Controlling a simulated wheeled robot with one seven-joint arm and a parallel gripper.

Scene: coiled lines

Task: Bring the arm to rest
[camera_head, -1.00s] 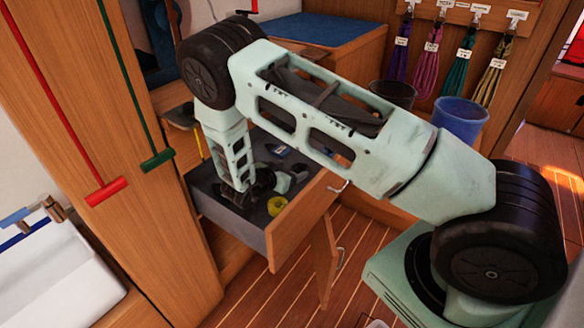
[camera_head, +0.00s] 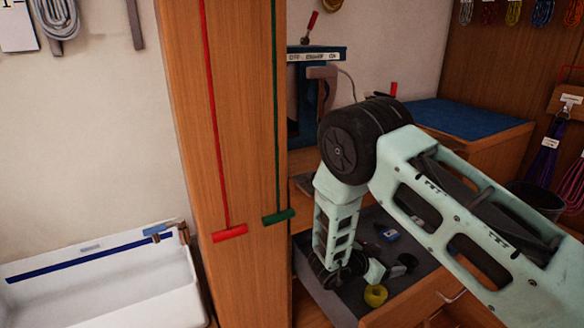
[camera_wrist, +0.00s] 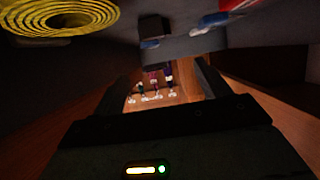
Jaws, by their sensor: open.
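My arm reaches in from the right of the head view and bends down over an open drawer (camera_head: 322,299). My gripper (camera_head: 352,272) is low in the drawer, behind and left of a yellow coil (camera_head: 375,296). Its fingertips are hard to make out there. In the wrist view my gripper (camera_wrist: 165,92) is open, with nothing seen between the jaws. The yellow coil (camera_wrist: 60,17) shows at the upper left of that view, apart from the jaws.
A wooden panel (camera_head: 245,130) with red and green bars stands left of the drawer. A white basin (camera_head: 100,290) is at lower left. A blue-topped counter (camera_head: 465,118) is behind the arm.

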